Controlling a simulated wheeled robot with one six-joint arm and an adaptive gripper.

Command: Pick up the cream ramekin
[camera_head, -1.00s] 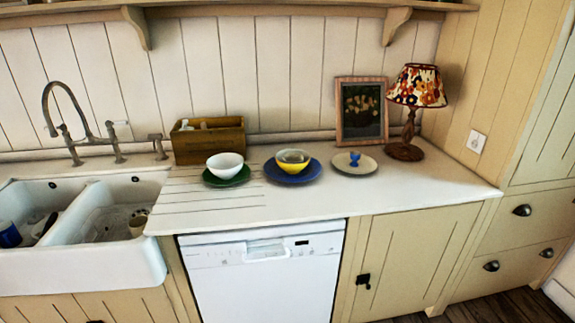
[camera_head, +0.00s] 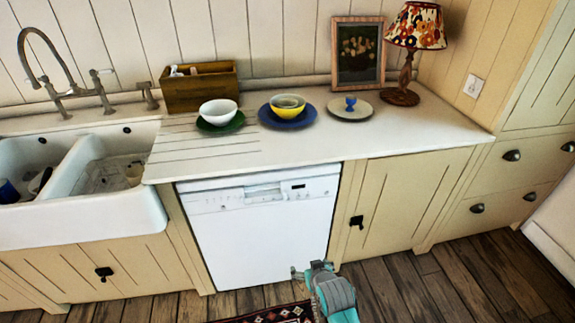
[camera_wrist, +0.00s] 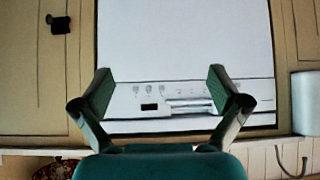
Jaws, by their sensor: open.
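A white bowl (camera_head: 218,111) sits on a green plate (camera_head: 238,124). My gripper (camera_wrist: 160,90) is open and empty, in front of the dishwasher (camera_wrist: 185,45). In the head view it is low, well below the counter.
A blue egg cup (camera_head: 350,103) stands on a pale plate (camera_head: 364,112). A wooden box (camera_head: 205,90), a framed picture (camera_head: 357,55) and a lamp (camera_head: 413,45) stand behind. The counter's front (camera_head: 300,151) is clear. A tap (camera_head: 60,80) rises behind the sink (camera_head: 90,222). A rug (camera_head: 270,314) lies below.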

